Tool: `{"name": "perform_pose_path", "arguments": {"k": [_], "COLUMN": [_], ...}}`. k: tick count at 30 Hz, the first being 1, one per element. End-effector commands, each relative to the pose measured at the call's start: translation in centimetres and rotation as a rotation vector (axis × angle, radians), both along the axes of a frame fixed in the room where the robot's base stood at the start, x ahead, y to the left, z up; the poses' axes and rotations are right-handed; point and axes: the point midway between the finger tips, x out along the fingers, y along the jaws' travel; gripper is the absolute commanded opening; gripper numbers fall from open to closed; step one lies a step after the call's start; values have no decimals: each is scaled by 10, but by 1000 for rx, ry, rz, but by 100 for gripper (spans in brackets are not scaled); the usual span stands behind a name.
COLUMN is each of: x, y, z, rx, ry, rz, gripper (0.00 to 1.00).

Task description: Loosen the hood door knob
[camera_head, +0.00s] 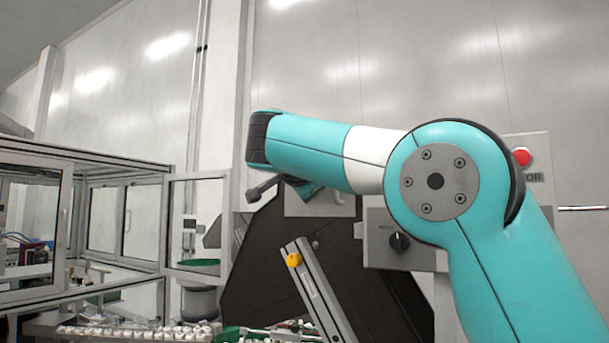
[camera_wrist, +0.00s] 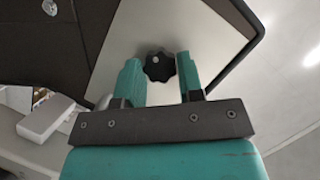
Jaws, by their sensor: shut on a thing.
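The hood door knob (camera_wrist: 160,66) is black and lobed, and sits on a pale grey plate (camera_wrist: 190,38) in the wrist view. My gripper (camera_wrist: 159,72) has its two teal fingers on either side of the knob and is shut on it. In the head view my gripper (camera_head: 309,190) shows only partly, below the arm's forearm, near the grey plate (camera_head: 318,208) on the dark hood. The knob itself is hidden there.
A control box with a black rotary switch (camera_head: 399,241) and a red button (camera_head: 522,156) stands right, partly behind my arm. A metal bar with a yellow part (camera_head: 294,260) leans in front of the dark hood (camera_head: 262,270). A framed glass enclosure (camera_head: 195,225) is at left.

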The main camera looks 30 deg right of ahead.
Motion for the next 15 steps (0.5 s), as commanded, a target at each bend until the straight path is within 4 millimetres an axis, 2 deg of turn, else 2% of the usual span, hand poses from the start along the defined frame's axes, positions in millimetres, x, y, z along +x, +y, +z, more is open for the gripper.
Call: {"name": "perform_pose_path", "arguments": {"k": [15], "x": [0], "y": [0], "z": [-1], "rx": [-77], "ry": [121], "rz": [-2], "gripper": [11]}}
